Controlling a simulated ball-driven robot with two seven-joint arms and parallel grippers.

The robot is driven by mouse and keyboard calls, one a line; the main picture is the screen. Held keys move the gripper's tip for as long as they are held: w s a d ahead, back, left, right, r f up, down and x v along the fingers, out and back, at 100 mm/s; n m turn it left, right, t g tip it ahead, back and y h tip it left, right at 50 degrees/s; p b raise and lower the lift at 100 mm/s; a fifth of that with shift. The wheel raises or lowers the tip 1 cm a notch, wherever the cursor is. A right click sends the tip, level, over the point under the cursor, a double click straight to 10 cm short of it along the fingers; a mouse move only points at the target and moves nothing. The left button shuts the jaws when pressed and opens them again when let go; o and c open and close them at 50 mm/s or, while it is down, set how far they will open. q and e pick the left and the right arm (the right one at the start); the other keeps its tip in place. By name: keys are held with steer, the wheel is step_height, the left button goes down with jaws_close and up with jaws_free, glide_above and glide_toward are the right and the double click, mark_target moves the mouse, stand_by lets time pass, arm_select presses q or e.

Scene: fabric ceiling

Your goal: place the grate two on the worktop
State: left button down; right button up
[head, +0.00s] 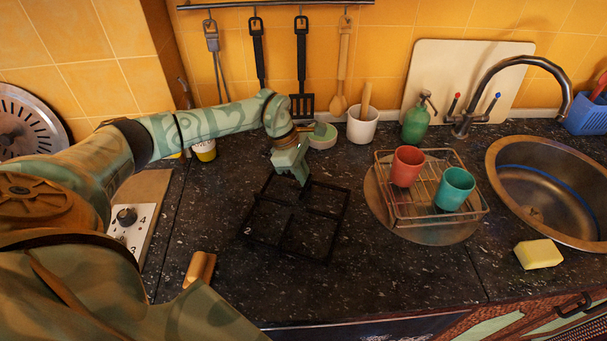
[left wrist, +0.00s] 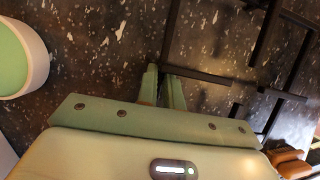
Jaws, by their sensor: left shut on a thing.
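Grate two (head: 293,212) is a square black frame with crossing bars and a white "2" at its left corner. It is over the dark speckled worktop (head: 400,275), left of the dish rack, and looks about level. I cannot tell whether it touches the surface. My left gripper (head: 303,182) is shut on the grate's far bar. In the left wrist view the two green fingers (left wrist: 167,82) close at a black bar (left wrist: 200,74), with more bars to the right. My right gripper is not in view.
A wire rack (head: 400,213) with a red cup (head: 407,166) and a teal cup (head: 454,188) stands right of the grate. A green-topped round tub (head: 322,138) and white pot (head: 362,126) stand behind. A sponge (head: 538,254) and sink (head: 550,190) are farther right. The front worktop is clear.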

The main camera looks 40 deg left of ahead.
arm_select(q)
steer(key=shift+f, duration=0.1)
steer(key=c, duration=1.5)
jaws_free()
steer(key=shift+c, duration=0.2)
steer(key=p+v, duration=0.1)
steer(key=v, duration=1.1)
